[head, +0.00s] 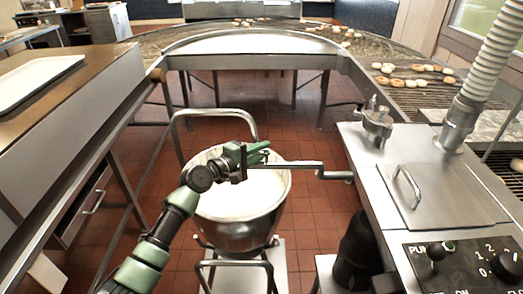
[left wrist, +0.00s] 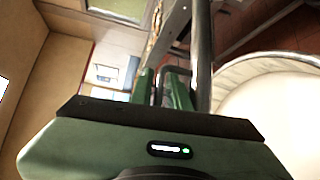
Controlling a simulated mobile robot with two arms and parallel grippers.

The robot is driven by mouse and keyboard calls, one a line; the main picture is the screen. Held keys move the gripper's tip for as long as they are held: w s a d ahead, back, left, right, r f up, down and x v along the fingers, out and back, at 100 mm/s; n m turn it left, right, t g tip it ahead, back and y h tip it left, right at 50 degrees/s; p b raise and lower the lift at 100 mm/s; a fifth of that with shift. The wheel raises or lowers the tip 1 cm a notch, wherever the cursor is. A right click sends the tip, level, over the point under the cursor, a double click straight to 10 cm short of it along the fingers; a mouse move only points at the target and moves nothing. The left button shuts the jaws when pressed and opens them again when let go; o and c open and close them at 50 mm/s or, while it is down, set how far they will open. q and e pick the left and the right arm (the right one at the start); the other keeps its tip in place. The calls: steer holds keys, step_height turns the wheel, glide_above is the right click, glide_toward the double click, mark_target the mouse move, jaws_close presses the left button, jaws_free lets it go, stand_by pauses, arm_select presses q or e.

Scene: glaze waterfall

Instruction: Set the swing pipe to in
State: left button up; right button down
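The swing pipe (head: 300,165) is a grey cranked metal pipe. In the head view it reaches from the machine side at the right, with a step near its right end, to over the white-filled bucket (head: 240,235). My left gripper (head: 266,151) is over the bucket, at the pipe's left end. In the left wrist view, the green fingers (left wrist: 162,88) stand apart with a narrow gap. A grey pipe (left wrist: 203,50) passes close to the right of them. I cannot tell whether they touch it. The bucket's rim (left wrist: 262,62) shows at the right. My right gripper is not in view.
A steel machine (head: 440,185) with a hinged lid handle, valve and knob panel stands at the right. A curved conveyor (head: 260,45) with doughnuts runs across the back. A counter with a white tray (head: 35,78) is at the left. A metal loop (head: 213,112) rises behind the bucket.

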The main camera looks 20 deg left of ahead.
arm_select(q)
jaws_close()
stand_by(1.4)
